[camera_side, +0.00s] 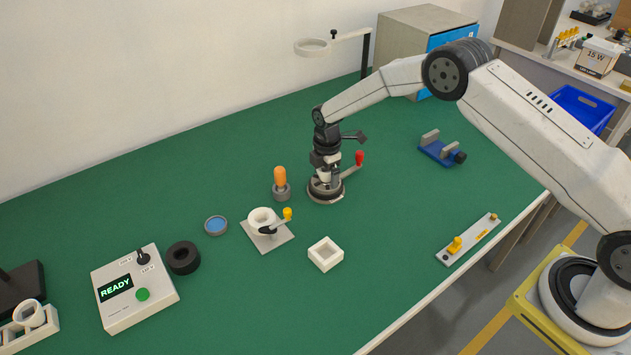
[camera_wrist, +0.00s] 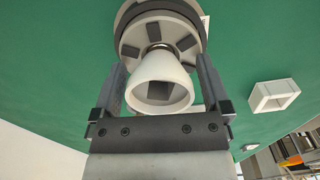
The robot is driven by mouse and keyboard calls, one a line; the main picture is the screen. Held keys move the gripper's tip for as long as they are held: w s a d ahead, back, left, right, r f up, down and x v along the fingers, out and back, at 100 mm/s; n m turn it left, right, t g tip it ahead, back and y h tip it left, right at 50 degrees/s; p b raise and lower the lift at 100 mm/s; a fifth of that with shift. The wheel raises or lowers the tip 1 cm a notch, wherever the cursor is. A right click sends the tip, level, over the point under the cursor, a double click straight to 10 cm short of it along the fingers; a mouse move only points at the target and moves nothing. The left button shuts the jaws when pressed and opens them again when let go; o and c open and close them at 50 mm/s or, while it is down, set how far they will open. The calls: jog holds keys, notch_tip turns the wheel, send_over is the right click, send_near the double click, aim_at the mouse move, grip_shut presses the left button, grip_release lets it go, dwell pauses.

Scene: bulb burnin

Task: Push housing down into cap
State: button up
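The white housing (camera_wrist: 160,70) is a flared cup, its wide open end facing the wrist camera. Its narrow end meets a metallic ring, likely the cap (camera_wrist: 157,46), at the centre of a round grey fixture with dark pads (camera_wrist: 130,34). The cap is mostly hidden. My gripper (camera_wrist: 160,75) has one finger on each side of the housing, very close to it; contact is unclear. In the side view my gripper (camera_side: 329,172) points down over the round fixture (camera_side: 324,196), which has a red-knobbed lever (camera_side: 359,158). A little white shows between the fingers there.
Left of the fixture are an orange-topped peg (camera_side: 280,178), a clamp plate with a white ring (camera_side: 262,218) and a blue disc (camera_side: 216,225). A white square frame (camera_side: 325,254) lies in front. A ring stand (camera_side: 367,52) rises behind.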

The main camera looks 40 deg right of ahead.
jog(key=shift+r, duration=0.15)
jog(key=shift+r, duration=3.75)
jog(key=shift+s+r, duration=0.1)
jog(key=s+d+r+m+t, duration=0.1)
jog(key=s+r+m, duration=0.2)
jog(key=s, duration=0.6)
jog(key=s+d+r+m, duration=0.1)
jog(key=s+r+m, duration=0.2)
jog(key=s+m, duration=0.5)
jog(key=s+d+r+m+t, duration=0.1)
jog(key=s+m, duration=0.5)
jog(key=s, duration=0.6)
jog(key=shift+d+r+t, duration=0.3)
jog(key=shift+r, duration=0.6)
